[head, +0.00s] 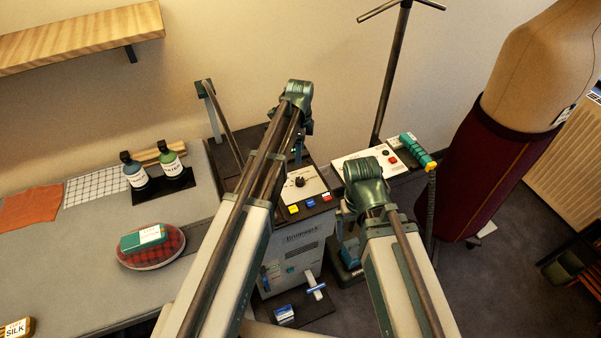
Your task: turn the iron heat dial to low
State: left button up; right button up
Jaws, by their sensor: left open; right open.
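A black round dial (300,182) sits on a pale sloped panel on top of a grey boxy unit (305,245), with yellow, blue and red buttons below it. Its pointer and markings are too small to read. My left arm reaches up past the dial's left side, and its teal end (297,95) is above and beyond the panel. My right arm's teal end (366,178) is to the right of the dial. Both grippers are open, but their fingers are hard to make out. Neither arm visibly touches the dial.
A second panel (350,165) with a red button and a teal-and-yellow handle (416,150) stands right of the unit. A dress form (530,75) is further right. Bottles (134,172) and a tartan pincushion (152,255) are on the left table (90,265).

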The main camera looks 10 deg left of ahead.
aim_at(300, 179)
pick_arm(q)
jog(key=shift+s, duration=0.15)
notch_tip(300, 179, down, 14)
jog(key=b, duration=1.4)
jog(key=shift+r, duration=0.1)
grip_shut()
